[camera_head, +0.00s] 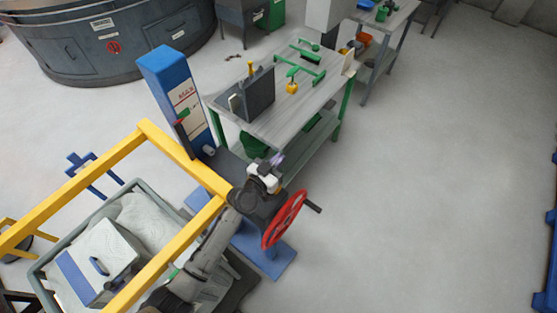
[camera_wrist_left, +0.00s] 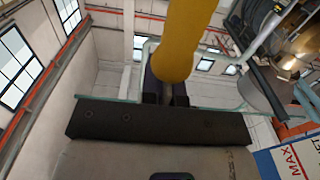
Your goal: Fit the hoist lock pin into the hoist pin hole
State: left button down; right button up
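My left arm comes in from the bottom in the head view. Its gripper (camera_head: 273,165) is above the dark drum part of the blue-based hoist, left of the red handwheel (camera_head: 284,219). In the left wrist view a thick yellow cylinder, seemingly the lock pin's handle (camera_wrist_left: 186,40), rises from between the dark fingertips (camera_wrist_left: 166,95). The fingers look closed around its narrow lower part. The pin hole cannot be made out in either view. My right gripper is not in view.
The blue post with a MAX label (camera_head: 174,92) stands left of the hoist. A yellow frame (camera_head: 100,169) crosses the lower left above a grey bin (camera_head: 40,276). A workbench (camera_head: 310,104) with green and yellow parts stands behind. The floor at right is clear.

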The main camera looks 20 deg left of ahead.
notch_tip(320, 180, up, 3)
jog(key=p, duration=0.3)
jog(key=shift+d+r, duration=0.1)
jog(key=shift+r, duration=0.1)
dwell(0.3)
dwell(0.4)
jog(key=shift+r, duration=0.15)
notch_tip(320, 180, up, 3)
jog(key=p, duration=0.3)
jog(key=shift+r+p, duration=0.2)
jog(key=shift+p, duration=0.2)
